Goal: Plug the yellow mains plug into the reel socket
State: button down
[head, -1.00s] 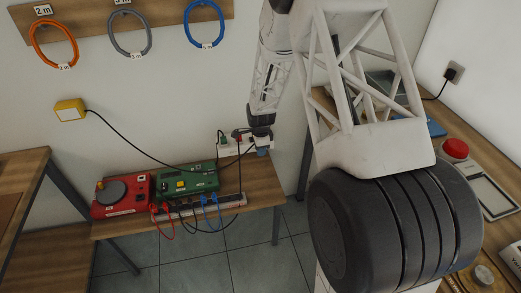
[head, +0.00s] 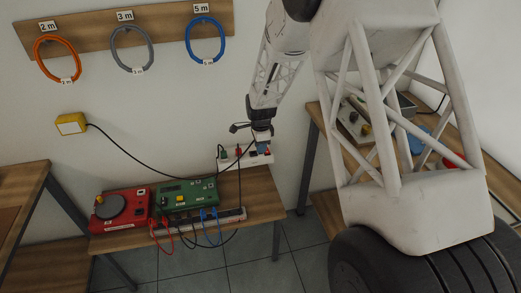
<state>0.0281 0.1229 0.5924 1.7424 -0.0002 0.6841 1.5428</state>
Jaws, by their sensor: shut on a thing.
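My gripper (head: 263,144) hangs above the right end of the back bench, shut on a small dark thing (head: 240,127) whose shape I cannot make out. No yellow plug can be told apart at the jaws. A yellow box (head: 70,124) is on the wall at left. Its black cable (head: 135,158) sags right toward my gripper; its far end is unclear. A white socket strip (head: 230,164) with a green plug and a dark red plug lies just below and behind my gripper. I cannot tell which socket belongs to a reel.
A red unit with a grey disc (head: 113,205) and a green unit (head: 186,194) stand on the bench. In front of them, a strip (head: 232,214) carries red, black and blue leads. Coloured coils hang above. A side bench stands right, partly behind my arm.

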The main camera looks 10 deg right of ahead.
jog(key=shift+a, duration=0.15)
dwell(0.3)
jog(key=w+a, duration=0.4)
jog(key=a, duration=1.4)
jog(key=w+a, duration=0.5)
jog(key=a, duration=1.3)
jog(key=w+a, duration=0.4)
jog(key=a, duration=1.5)
jog(key=shift+s+d+f, duration=0.1)
jog(key=shift+d+f, duration=0.1)
jog(key=shift+f, duration=5.5)
jog(key=shift+d+f, duration=0.15)
jog(key=shift+f, duration=5.5)
